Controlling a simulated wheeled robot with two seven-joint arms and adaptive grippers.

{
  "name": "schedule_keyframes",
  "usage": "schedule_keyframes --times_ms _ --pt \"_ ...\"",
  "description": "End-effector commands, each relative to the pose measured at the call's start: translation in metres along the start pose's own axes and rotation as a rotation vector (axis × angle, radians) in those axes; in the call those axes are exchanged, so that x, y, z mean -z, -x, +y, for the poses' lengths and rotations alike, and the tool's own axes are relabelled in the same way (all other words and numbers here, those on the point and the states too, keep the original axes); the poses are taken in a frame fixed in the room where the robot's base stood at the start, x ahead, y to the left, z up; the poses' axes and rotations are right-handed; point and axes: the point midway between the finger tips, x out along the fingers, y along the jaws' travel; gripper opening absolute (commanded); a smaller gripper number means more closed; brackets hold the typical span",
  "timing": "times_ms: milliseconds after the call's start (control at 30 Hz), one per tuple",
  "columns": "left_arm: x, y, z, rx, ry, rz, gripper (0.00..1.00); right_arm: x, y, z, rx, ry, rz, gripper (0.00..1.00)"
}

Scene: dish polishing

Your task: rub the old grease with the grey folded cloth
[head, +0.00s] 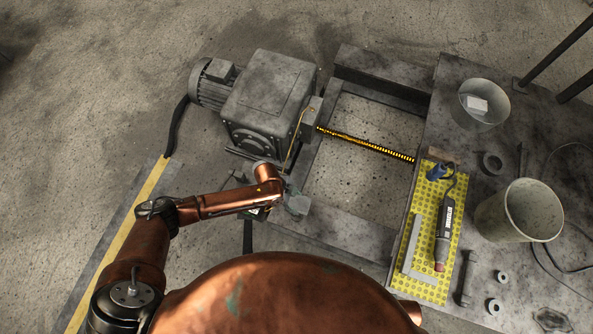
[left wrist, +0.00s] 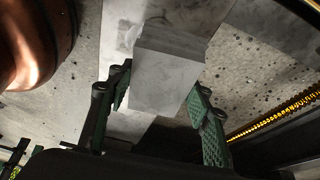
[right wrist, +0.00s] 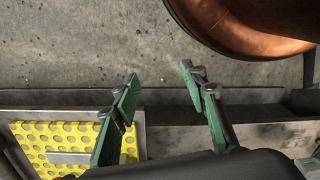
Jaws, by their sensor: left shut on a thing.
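The grey folded cloth (left wrist: 163,82) is a pale block with layered folds, held between the green fingers of my left gripper (left wrist: 157,98) in the left wrist view. In the head view my left gripper (head: 277,201) is over the near-left part of the metal frame, below the gearbox, with the cloth (head: 297,204) at its tip. Whether the cloth touches the metal is unclear. My right gripper (right wrist: 158,92) is open and empty in the right wrist view. I cannot make out the old grease for certain; a dark stain (head: 553,319) shows on the bench at the lower right.
A motor with a grey gearbox (head: 267,95) stands beyond the frame (head: 335,232). On the right bench are a yellow dotted mat (head: 420,287) with a rotary tool (head: 445,228), two buckets (head: 520,212) and loose washers.

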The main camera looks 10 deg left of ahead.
Motion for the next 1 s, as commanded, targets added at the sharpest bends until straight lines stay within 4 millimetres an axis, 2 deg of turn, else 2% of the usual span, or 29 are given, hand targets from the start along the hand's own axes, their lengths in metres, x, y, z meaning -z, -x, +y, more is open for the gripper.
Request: schedule_keyframes --times_ms 500,1000 --pt "0.004 0.020 0.000 0.004 0.006 0.000 0.27 -0.007 -0.042 0.009 -0.013 0.001 -0.001 0.40" --pt "0.004 0.020 0.001 0.003 0.007 0.000 0.27 -0.008 -0.047 0.009 -0.013 0.001 -0.001 0.40"
